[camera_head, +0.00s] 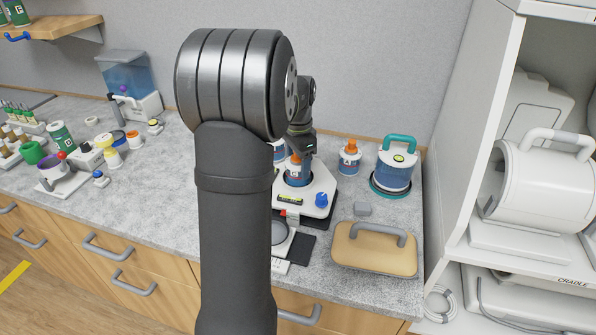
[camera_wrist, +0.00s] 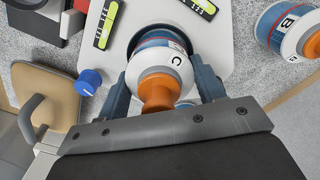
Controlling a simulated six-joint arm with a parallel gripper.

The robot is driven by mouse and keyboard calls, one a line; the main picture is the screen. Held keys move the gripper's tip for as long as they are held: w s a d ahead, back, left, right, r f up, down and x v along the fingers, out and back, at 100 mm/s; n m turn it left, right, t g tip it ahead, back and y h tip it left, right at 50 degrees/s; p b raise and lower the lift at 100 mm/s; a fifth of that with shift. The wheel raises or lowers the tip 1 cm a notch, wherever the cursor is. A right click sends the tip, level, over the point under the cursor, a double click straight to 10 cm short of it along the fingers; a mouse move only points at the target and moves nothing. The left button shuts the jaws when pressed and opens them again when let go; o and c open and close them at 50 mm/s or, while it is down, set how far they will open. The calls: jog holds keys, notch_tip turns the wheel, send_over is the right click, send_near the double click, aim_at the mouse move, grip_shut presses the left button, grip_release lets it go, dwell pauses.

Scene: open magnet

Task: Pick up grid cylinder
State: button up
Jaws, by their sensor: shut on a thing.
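The grid cylinder (camera_wrist: 155,62), white and blue with the letter C and an orange knob, is between the blue fingers of my gripper (camera_wrist: 162,84). My gripper is shut on it, one finger on each side. It also shows in the head view (camera_head: 297,173), under my gripper and partly hidden by it. The cylinder is in or just over the round opening of a white device (camera_head: 318,192) with a blue knob; I cannot tell whether it is clear of the opening. The device also shows in the wrist view (camera_wrist: 112,72).
A similar cylinder B (camera_head: 349,159) stands right of the device. A teal-handled vessel (camera_head: 394,168) stands farther right. A white cabinet (camera_head: 462,150) bounds the right.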

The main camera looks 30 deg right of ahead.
jog(key=shift+r, duration=0.15)
jog(key=shift+r, duration=1.4)
jog(key=s+d+r, duration=0.4)
jog(key=s+r, duration=0.4)
jog(key=s, duration=0.2)
jog(key=s+a+f+n, duration=0.1)
jog(key=s+a+n, duration=0.3)
jog(key=s+a, duration=0.85)
jog(key=shift+w+a+f, duration=0.9)
jog(key=shift+w+f, duration=0.75)
jog(key=shift+f, duration=0.2)
jog(key=shift+w+a+f, duration=0.95)
jog(key=shift+w+f, duration=0.7)
jog(key=shift+f, duration=0.2)
jog(key=shift+w+a+f, duration=0.9)
jog(key=shift+w+f, duration=0.75)
jog(key=shift+f, duration=0.2)
